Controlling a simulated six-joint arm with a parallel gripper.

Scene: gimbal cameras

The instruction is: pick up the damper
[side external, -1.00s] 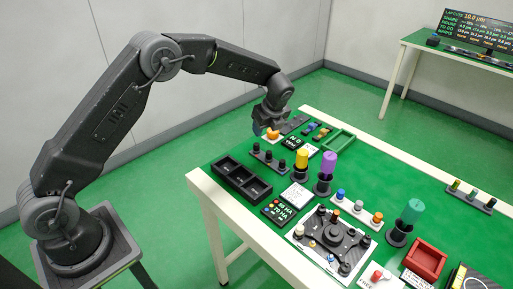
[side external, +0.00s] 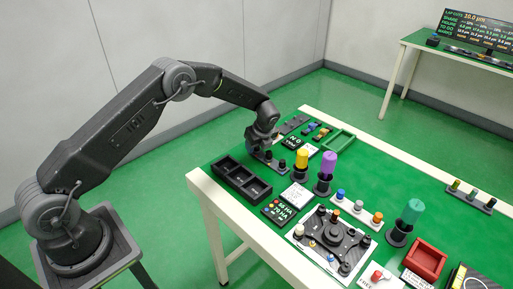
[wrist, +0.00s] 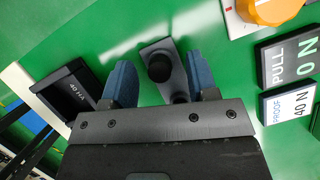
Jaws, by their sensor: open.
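A dark grey holder (side external: 274,168) on the green table carries several upright black round-topped pieces (side external: 282,163). They look like the dampers, but no label on them is readable. My gripper (side external: 256,149) is over the far-left end of this holder. In the wrist view, the open blue fingers of my gripper (wrist: 160,60) stand either side of one black round-topped piece (wrist: 159,70) on its grey holder (wrist: 150,48). Clear gaps separate this piece from both fingers. Another dark piece behind it is partly hidden by my gripper body.
A black compartment tray (side external: 232,185) lies at the near-left table edge. A yellow cylinder (side external: 301,160) and a purple cylinder (side external: 327,167) stand to the right. An orange knob (wrist: 275,8) and a "PULL" display (wrist: 292,62) lie on the wrist view's right.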

